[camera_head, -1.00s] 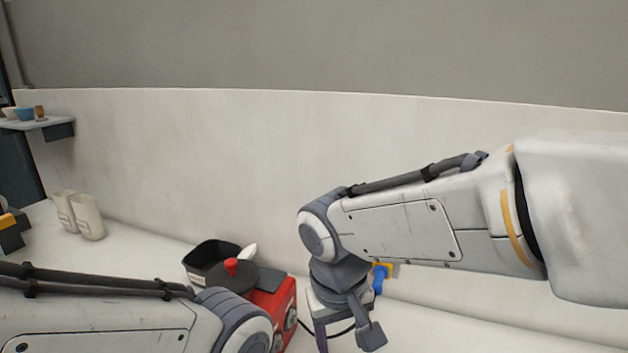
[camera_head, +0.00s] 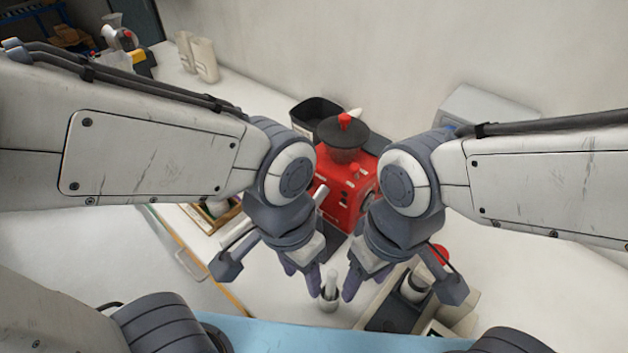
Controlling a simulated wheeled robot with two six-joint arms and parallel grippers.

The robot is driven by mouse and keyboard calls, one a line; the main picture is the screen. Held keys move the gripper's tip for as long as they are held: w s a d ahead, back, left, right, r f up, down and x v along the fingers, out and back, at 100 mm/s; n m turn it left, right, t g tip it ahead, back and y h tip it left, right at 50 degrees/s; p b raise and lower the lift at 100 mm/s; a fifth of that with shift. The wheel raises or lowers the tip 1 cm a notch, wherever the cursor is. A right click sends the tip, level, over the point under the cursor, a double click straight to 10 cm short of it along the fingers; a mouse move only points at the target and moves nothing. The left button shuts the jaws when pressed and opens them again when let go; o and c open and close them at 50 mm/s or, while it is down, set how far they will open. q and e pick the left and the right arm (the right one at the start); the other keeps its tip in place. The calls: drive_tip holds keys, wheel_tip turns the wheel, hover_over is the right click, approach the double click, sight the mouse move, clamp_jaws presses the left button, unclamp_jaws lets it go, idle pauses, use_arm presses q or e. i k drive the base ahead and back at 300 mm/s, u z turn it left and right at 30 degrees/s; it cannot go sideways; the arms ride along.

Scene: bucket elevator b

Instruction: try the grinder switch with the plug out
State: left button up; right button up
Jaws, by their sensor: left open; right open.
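The red grinder (camera_head: 340,199) stands on the white counter near the middle, with a dark lid and red knob on top. Its front is partly hidden by my arms, and I cannot make out its switch clearly. No plug or cord can be told apart in the head view. My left gripper (camera_head: 303,279) is open and empty, pointing down just in front of the grinder. My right gripper (camera_head: 362,284) is open and empty beside it, a small gap to the right. Neither visibly touches the grinder.
A black bin (camera_head: 316,113) stands behind the grinder. A grey box (camera_head: 486,108) is at the wall behind my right arm. A small white cylinder (camera_head: 329,294) stands below the grippers. A dark tray (camera_head: 391,316) lies right of it. White jugs (camera_head: 205,60) stand far left.

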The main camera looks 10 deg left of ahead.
sight(355, 167)
drive_tip(key=u, duration=0.8)
drive_tip(key=k, duration=0.35)
drive_tip(key=z, duration=0.25)
